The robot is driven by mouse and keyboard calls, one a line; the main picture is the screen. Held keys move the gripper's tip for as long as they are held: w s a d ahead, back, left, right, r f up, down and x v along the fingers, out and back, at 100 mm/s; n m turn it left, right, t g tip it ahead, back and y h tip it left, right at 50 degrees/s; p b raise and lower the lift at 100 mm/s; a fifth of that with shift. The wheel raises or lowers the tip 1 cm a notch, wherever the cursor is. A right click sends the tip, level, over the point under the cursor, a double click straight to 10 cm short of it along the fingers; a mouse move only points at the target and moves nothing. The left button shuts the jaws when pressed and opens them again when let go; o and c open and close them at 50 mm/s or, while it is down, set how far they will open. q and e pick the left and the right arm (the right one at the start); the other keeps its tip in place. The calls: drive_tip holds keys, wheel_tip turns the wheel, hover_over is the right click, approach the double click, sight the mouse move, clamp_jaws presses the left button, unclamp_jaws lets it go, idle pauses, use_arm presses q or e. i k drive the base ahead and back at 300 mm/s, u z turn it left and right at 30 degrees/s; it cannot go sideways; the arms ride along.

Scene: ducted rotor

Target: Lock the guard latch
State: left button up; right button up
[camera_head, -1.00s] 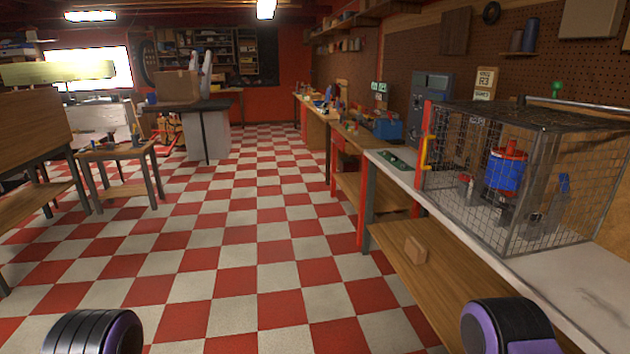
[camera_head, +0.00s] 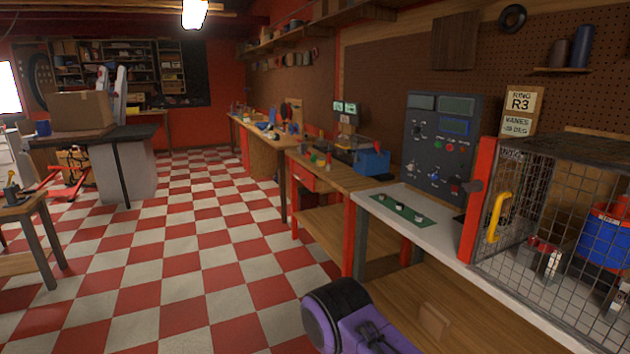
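The guard is a wire-mesh cage (camera_head: 515,215) on the bench at the right, cut off by the picture's edge. A yellow handle (camera_head: 498,216) is on its near left side, beside a red upright post (camera_head: 478,205). A small dark piece (camera_head: 474,186) sits on the post; I cannot tell if it is the latch or how it is set. Inside the cage is a blue and red cylinder (camera_head: 605,238). The mesh door looks closed, but I cannot be sure. Neither gripper shows; only a purple and black link of my arm is at the bottom.
A grey control panel (camera_head: 440,150) stands behind a green board (camera_head: 402,209) on the bench. A sign reading RING R3 (camera_head: 521,100) is above the cage. A wooden block (camera_head: 434,320) lies on the lower shelf. The checkered floor (camera_head: 200,250) is clear at the centre left.

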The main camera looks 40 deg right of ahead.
sight(460, 183)
drive_tip(key=z, duration=0.3)
drive_tip(key=i, duration=1)
drive_tip(key=z, duration=1.6)
drive_tip(key=i, duration=0.9)
drive_tip(key=z, duration=0.85)
